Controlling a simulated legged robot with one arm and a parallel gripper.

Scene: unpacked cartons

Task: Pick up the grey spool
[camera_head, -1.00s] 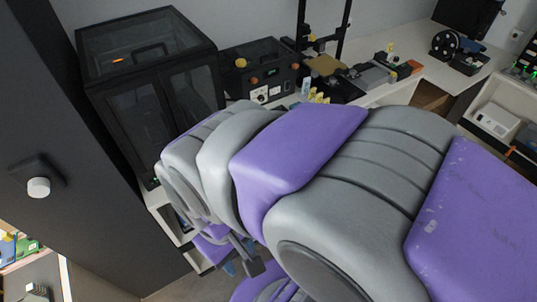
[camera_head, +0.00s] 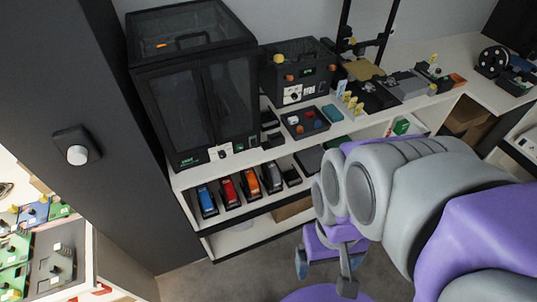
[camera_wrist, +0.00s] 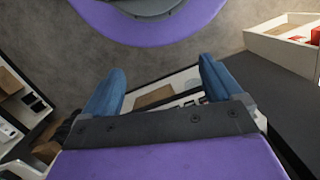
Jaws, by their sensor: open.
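A row of spools stands on edge on the open shelf under the counter in the head view. The grey spool (camera_head: 271,177) appears to be the dark grey one at the right of the row, beside an orange spool (camera_head: 250,185); its exact shade is hard to tell. My gripper (camera_head: 328,265) hangs below and to the right of the row, apart from it. In the wrist view my gripper (camera_wrist: 158,88) has its two blue fingers spread wide with nothing between them. I cannot make out the grey spool in the wrist view.
A red spool (camera_head: 228,191) and a blue spool (camera_head: 206,200) stand further left on the shelf (camera_head: 243,208). A black enclosure (camera_head: 196,95) sits on the counter above. A dark wall panel (camera_head: 125,190) bounds the left. Floor is free before the shelf.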

